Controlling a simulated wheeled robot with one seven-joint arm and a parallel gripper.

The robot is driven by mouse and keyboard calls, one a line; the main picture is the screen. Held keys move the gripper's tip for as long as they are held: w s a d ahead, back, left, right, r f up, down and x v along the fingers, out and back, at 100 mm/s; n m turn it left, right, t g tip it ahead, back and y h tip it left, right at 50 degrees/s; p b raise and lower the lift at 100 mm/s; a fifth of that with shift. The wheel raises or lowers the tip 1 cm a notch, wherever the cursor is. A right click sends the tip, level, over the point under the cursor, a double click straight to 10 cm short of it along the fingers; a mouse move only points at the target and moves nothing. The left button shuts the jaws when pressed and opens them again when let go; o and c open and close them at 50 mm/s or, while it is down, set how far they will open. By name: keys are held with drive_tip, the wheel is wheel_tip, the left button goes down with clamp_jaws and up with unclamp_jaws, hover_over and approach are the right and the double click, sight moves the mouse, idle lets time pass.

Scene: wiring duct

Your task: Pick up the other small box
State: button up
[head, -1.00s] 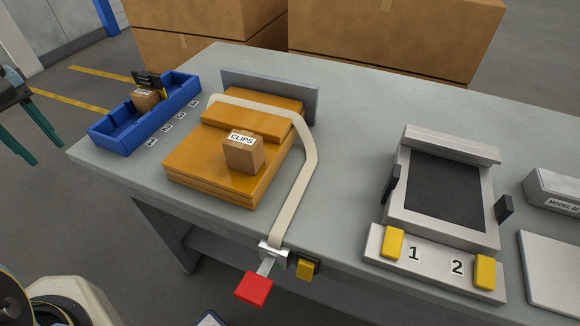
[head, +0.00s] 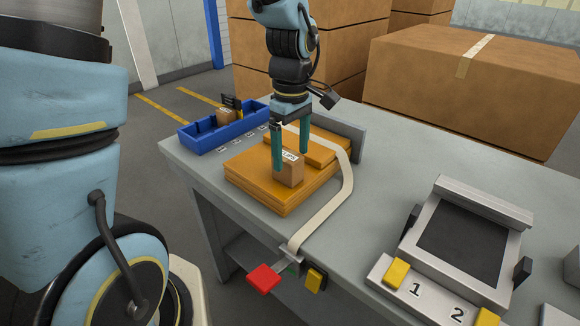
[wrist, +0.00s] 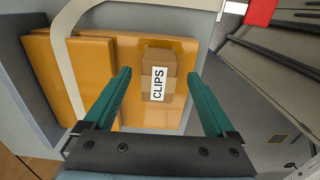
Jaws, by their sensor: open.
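The small brown box labelled CLIPS (head: 291,173) stands on the stack of orange boards, and it also shows in the wrist view (wrist: 159,60). My gripper (head: 290,161) points down over it, open, with its two green fingers spread. In the wrist view my gripper (wrist: 160,74) has one fingertip to each side of the box, with a gap on both sides; no contact shows. A second small brown box (head: 226,116) sits in the blue bin at the back left, beside a black part.
The blue bin (head: 197,143) stands at the table's left end. A cream strap (head: 340,195) runs over the orange boards (head: 255,187) to a red-handled lever (head: 264,279) at the front edge. A grey upright plate stands behind. A fixture with a dark panel (head: 460,240) stands right.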

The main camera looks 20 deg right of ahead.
sight(292, 169)
drive_tip(key=shift+f+p, duration=0.85)
drive_tip(key=shift+f, duration=1.75)
drive_tip(key=shift+c, duration=0.2)
clamp_jaws()
